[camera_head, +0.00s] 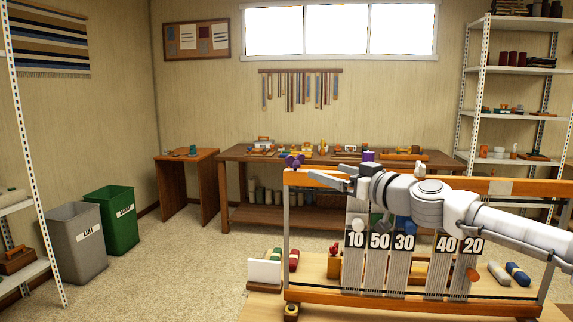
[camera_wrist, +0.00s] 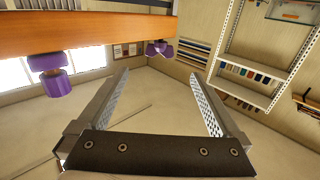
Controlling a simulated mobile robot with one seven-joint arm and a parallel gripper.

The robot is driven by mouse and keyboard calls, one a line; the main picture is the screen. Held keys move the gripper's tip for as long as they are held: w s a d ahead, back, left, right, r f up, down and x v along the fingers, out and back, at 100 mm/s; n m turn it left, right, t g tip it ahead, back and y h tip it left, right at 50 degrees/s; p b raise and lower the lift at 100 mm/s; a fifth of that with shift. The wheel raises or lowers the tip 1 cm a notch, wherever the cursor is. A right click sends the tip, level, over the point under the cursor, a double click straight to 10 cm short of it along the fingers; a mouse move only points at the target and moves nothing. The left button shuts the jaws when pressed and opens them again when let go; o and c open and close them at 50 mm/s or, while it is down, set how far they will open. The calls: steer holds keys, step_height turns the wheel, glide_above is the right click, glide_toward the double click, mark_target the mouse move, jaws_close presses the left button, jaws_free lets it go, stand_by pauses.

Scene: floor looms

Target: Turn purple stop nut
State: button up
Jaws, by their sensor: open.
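A purple nut with wing-like lobes (camera_head: 294,160) sits at the left end of the loom's orange top beam (camera_head: 300,178). In the wrist view this purple nut (camera_wrist: 160,48) shows beyond my fingertips, near the end of the beam (camera_wrist: 90,32). A second purple part, a spool-like cylinder (camera_head: 368,155), stands farther right along the beam; it also shows in the wrist view (camera_wrist: 55,82). My gripper (camera_head: 325,178) is open and empty, its fingers pointing left toward the winged nut, apart from it. In the wrist view my gripper (camera_wrist: 160,75) shows both fingers wide apart.
The loom carries hanging warp bundles with number tags (camera_head: 379,241). A wooden workbench (camera_head: 270,214) with small items stands behind it. A grey bin (camera_head: 77,240) and a green bin (camera_head: 113,222) stand at left. The carpet between bins and loom is clear.

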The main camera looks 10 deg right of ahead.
mark_target(294, 160)
steer(key=p+x, duration=0.1)
steer(key=x, duration=1.6)
steer(key=shift+w+r, duration=0.1)
steer(key=shift+w, duration=0.05)
steer(key=c, duration=1.2)
